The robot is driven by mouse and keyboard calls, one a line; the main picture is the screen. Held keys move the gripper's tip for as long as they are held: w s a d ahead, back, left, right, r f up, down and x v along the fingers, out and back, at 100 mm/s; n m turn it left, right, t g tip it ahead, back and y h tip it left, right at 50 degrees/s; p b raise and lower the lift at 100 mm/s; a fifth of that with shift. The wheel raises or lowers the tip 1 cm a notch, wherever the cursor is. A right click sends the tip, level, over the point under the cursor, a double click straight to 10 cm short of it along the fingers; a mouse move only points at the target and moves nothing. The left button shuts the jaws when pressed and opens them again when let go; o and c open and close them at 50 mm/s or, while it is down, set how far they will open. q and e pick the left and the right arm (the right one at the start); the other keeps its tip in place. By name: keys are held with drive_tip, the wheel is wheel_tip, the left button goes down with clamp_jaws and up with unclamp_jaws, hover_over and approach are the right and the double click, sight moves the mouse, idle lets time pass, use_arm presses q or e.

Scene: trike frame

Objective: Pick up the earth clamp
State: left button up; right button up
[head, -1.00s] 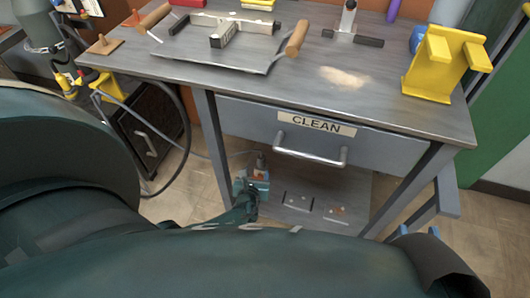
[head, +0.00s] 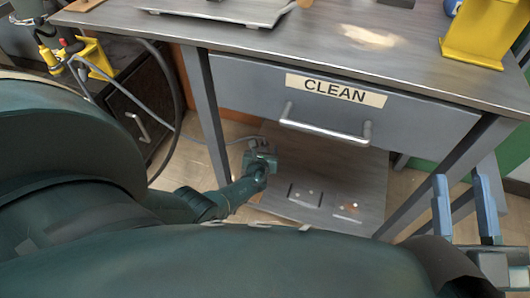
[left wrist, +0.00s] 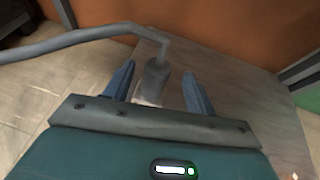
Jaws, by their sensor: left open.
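The earth clamp (left wrist: 154,76) is a small grey piece with a grey cable (left wrist: 75,42) running from its top. In the left wrist view it stands at the lower shelf's edge, between the two blue fingers of my left gripper (left wrist: 159,69). Gaps show on both sides of it, so the fingers are open around it; whether either touches it is unclear. In the head view my left gripper (head: 261,158) reaches under the bench and largely hides the clamp. My right gripper (head: 459,182) is open and empty beside the bench's right front leg.
The bench has a drawer marked CLEAN (head: 335,90) above the lower shelf (head: 345,175). The shelf holds small flat plates (head: 305,195). The bench's left leg (head: 205,110) is close to my left arm. A dark cabinet (head: 140,120) stands at left.

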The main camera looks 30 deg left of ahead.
use_arm(q)
drive_tip(key=b+x, duration=0.4)
drive_tip(key=shift+w+a+f, duration=0.1)
drive_tip(key=shift+a+f, duration=0.1)
drive_tip(key=shift+f, duration=0.35)
drive_tip(key=shift+w+r, duration=0.1)
drive_tip(key=shift+w, duration=0.05)
use_arm(e)
drive_tip(key=r+n+y, duration=0.5)
drive_tip(key=n+y, duration=0.1)
drive_tip(key=shift+s+d+r+n+y, duration=0.2)
drive_tip(key=shift+d+r+n+y, duration=0.1)
drive_tip(key=shift+r, duration=0.1)
use_arm(q)
drive_tip(key=shift+a, duration=0.1)
drive_tip(key=c, duration=1.1)
use_arm(e)
drive_tip(key=shift+t, duration=0.4)
